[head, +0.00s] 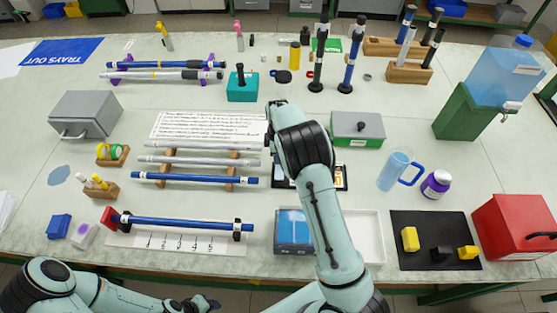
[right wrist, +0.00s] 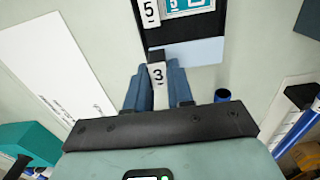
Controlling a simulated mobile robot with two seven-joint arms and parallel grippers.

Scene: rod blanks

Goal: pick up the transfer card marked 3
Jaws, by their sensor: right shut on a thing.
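The transfer card marked 3 (right wrist: 158,74) shows in the right wrist view, a small white piece with a black 3. My right gripper (right wrist: 160,90) is shut on it, one blue-grey finger on each side. The card's top reaches the pale blue strip of a dark board (right wrist: 185,30); I cannot tell whether they touch. In the head view my right arm hides the card and most of this board (head: 342,178). My left gripper (head: 203,303) is low at the front edge of the table, and its fingers are too small to judge.
A tag marked 5 (right wrist: 150,12) is on the dark board. A printed white sheet (head: 205,125) and a rack with rods (head: 195,179) lie left of my right arm.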

